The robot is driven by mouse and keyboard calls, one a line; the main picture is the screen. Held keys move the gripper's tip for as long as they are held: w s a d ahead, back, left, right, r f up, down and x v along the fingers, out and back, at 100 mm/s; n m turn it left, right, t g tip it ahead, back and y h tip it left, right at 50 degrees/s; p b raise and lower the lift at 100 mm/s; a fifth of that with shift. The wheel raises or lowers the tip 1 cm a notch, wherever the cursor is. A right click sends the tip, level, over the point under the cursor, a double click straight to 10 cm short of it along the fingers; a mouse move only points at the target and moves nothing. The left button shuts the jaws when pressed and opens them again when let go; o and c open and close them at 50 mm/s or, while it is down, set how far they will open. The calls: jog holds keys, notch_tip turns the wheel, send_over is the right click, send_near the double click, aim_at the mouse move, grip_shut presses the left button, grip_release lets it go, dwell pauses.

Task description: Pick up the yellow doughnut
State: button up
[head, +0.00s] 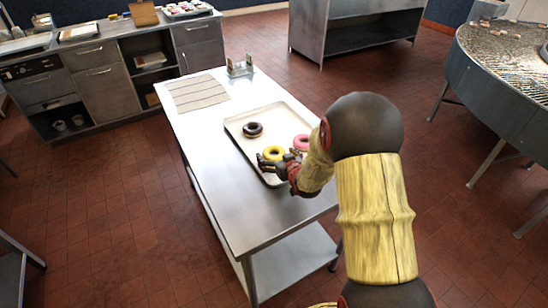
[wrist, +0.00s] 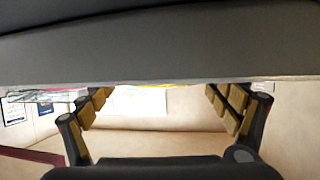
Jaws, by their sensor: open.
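The yellow doughnut (head: 274,153) lies on the pale tray (head: 237,124) on the steel table, near the tray's right front part. My gripper (head: 272,163) is at the near side of the doughnut, low over the tray, and partly overlaps it in the head view. Whether it touches the doughnut I cannot tell. In the wrist view my gripper (wrist: 160,108) has its two fingers wide apart with nothing seen held between them. A thin yellow sliver shows between them under a wide dark band, probably the yellow doughnut (wrist: 158,86); the rest is hidden.
A chocolate doughnut (head: 253,130) lies farther back on the tray. A pink doughnut (head: 301,142) lies right of the yellow one, partly hidden by my arm. A striped mat (head: 197,93) and a small metal holder (head: 240,68) are at the table's back. The table's front left is clear.

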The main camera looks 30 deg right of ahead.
jog(key=shift+w+d+f, duration=0.1)
jog(key=shift+w+f, duration=0.15)
jog(key=shift+w, duration=0.35)
jog(key=shift+s+f, duration=0.15)
jog(key=c, duration=1.1)
